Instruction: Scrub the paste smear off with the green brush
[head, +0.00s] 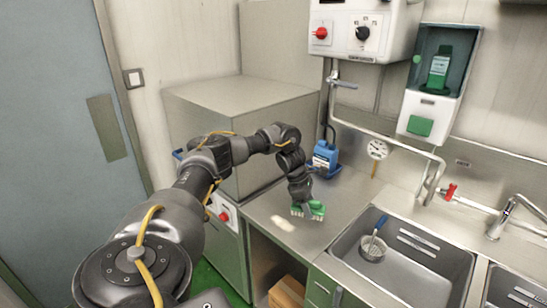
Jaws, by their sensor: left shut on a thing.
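My left arm reaches in from the left. Its gripper (307,203) points down over the steel counter (336,202) and is shut on the green brush (317,209). The brush's pale bristles face down at the counter; I cannot tell whether they touch it. A pale paste smear (283,223) lies on the counter just left of and nearer than the brush. The fingertips are partly hidden by the brush. My right gripper is not in view.
A blue container (325,157) stands behind the gripper. A sink (405,262) holding a blue-handled strainer (374,247) is at right. A thermometer (377,150) stands at the back. A large steel cabinet (235,120) stands at left. The counter between brush and sink is clear.

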